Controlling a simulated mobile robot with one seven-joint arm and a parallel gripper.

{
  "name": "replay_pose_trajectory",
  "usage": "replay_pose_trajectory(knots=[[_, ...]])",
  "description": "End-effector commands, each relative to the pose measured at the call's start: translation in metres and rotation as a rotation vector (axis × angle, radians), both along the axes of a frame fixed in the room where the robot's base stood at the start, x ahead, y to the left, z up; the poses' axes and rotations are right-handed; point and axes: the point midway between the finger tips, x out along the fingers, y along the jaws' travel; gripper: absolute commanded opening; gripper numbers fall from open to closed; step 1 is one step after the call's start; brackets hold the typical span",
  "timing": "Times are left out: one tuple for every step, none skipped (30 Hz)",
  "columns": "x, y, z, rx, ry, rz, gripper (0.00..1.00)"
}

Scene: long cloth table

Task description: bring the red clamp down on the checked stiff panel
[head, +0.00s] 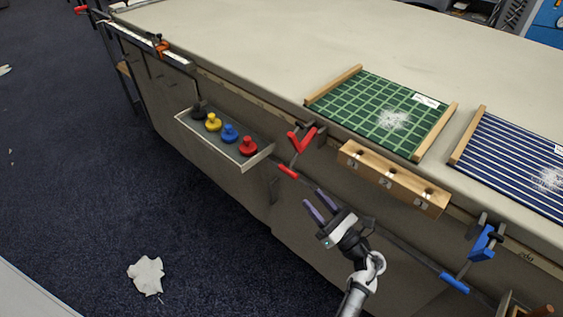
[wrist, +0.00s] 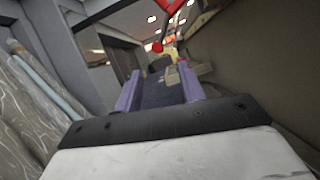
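The checked stiff panel (head: 372,98) is green with a light grid. It lies flat on the table near its front edge, with wooden strips along two sides and a white fuzzy patch. The red clamp (head: 302,140) is on the table edge by the panel's near left corner. Its red arm is raised and clear of the panel; its red handle (head: 288,171) hangs below. My gripper (head: 317,207) is open and empty, with its purple fingers below and right of that handle, apart from it. The fingers also show apart in the wrist view (wrist: 160,90). A red part at that view's top edge is cut off.
A blue striped panel (head: 515,150) lies to the right, with a blue clamp (head: 484,243) at the edge. A numbered wooden block (head: 393,180) juts from the table front. A tray (head: 242,166) with coloured knobs hangs to the left. Crumpled paper (head: 146,275) lies on the floor.

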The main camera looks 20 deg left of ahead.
Motion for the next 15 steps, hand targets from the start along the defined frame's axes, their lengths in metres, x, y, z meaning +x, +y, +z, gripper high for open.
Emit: replay_pose_trajectory(knots=[[0.003,0.008,0.007,0.001,-0.002,0.005,0.40],[0.005,0.013,0.009,0.002,-0.001,0.005,0.40],[0.007,0.019,0.013,0.002,0.000,0.006,0.40],[0.010,0.025,0.015,0.003,-0.001,0.006,0.40],[0.012,0.030,0.018,0.003,-0.001,0.006,0.40],[0.015,0.038,0.023,0.004,-0.002,0.007,0.40],[0.018,0.044,0.025,0.004,-0.002,0.007,0.40],[0.020,0.050,0.028,0.004,-0.002,0.008,0.40],[0.024,0.057,0.031,0.004,0.000,0.007,0.40],[0.026,0.062,0.033,0.004,0.000,0.007,0.40],[0.028,0.068,0.036,0.004,-0.001,0.007,0.40],[0.031,0.075,0.039,0.005,-0.002,0.007,0.40],[0.033,0.079,0.040,0.005,-0.002,0.007,0.40],[0.035,0.083,0.042,0.004,0.000,0.006,0.40],[0.038,0.089,0.044,0.004,0.000,0.007,0.40]])
